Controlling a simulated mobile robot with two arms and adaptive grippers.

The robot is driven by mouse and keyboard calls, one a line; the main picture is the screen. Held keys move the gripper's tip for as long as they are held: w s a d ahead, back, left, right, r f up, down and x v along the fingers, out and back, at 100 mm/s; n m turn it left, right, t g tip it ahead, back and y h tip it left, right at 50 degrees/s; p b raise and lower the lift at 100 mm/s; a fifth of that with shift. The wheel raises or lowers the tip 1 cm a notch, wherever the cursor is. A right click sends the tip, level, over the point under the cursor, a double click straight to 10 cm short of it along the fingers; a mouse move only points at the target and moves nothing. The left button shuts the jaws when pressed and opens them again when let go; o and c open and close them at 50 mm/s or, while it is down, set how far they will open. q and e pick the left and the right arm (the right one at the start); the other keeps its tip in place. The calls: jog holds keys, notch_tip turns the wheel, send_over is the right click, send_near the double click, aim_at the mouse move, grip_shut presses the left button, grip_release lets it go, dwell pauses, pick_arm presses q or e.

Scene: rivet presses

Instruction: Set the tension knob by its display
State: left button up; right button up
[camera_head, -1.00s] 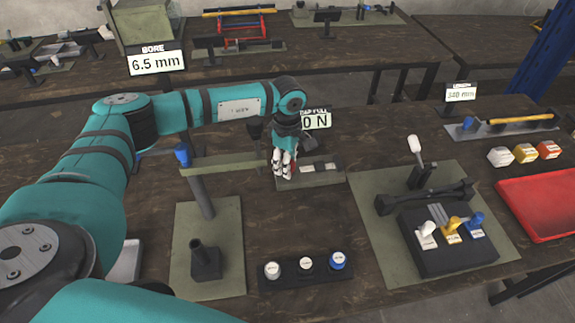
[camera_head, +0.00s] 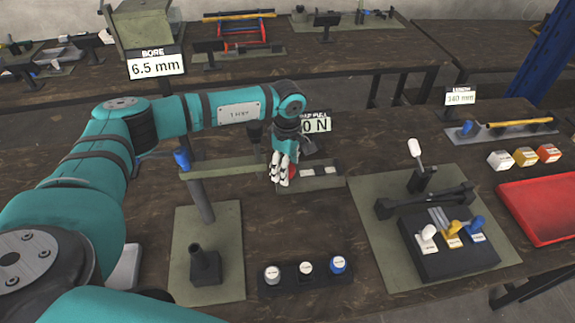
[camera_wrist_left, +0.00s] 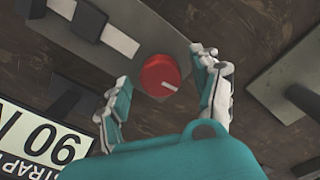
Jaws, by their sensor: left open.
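The tension knob (camera_wrist_left: 161,76) is a red disc with a white pointer line, on a grey-green plate (camera_wrist_left: 95,15) in the left wrist view. In the head view the knob (camera_head: 290,172) shows as a bit of red beside my left gripper (camera_head: 281,170). In the left wrist view my left gripper (camera_wrist_left: 165,85) is open, its fingers on either side of the knob; I cannot tell whether they touch it. The display (camera_wrist_left: 40,145) reads "90 N" there, cut off at the edge. In the head view the display (camera_head: 316,123) is partly hidden by my arm. My right gripper is not in view.
Several knobs sit on a black strip (camera_head: 318,287) in front. A lever fixture (camera_head: 430,215) and a red tray (camera_head: 540,207) lie right. Bare table lies between the strip and the knob plate.

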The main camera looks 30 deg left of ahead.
pick_arm(q)
notch_tip(320, 180, up, 12)
dwell(0.5)
